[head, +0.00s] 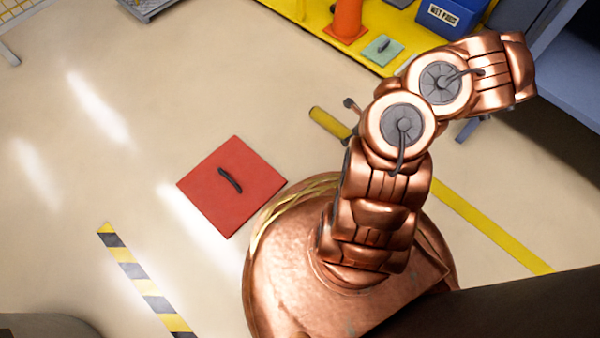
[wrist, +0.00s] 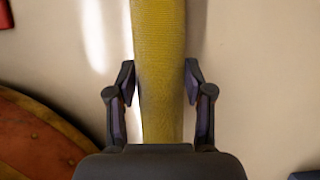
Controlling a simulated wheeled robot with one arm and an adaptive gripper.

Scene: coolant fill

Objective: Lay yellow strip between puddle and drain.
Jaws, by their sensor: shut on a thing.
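The yellow strip (wrist: 160,40) runs lengthwise up the middle of the wrist view, between the two dark fingers of my gripper (wrist: 160,82). My gripper is shut on it. In the head view one end of the yellow strip (head: 329,123) sticks out to the left of my arm, above the beige floor. The rest of it and most of my gripper are hidden behind the arm there. I cannot make out a puddle or a drain in either view; the pale patches on the floor look like light reflections.
A red square mat (head: 231,187) with a black handle lies on the floor. Black-and-yellow tape (head: 145,283) is at lower left, a yellow floor line (head: 490,226) at right. A yellow platform (head: 300,14) holds an orange cone (head: 347,20), green pad (head: 383,50) and blue box (head: 450,17). Left floor is open.

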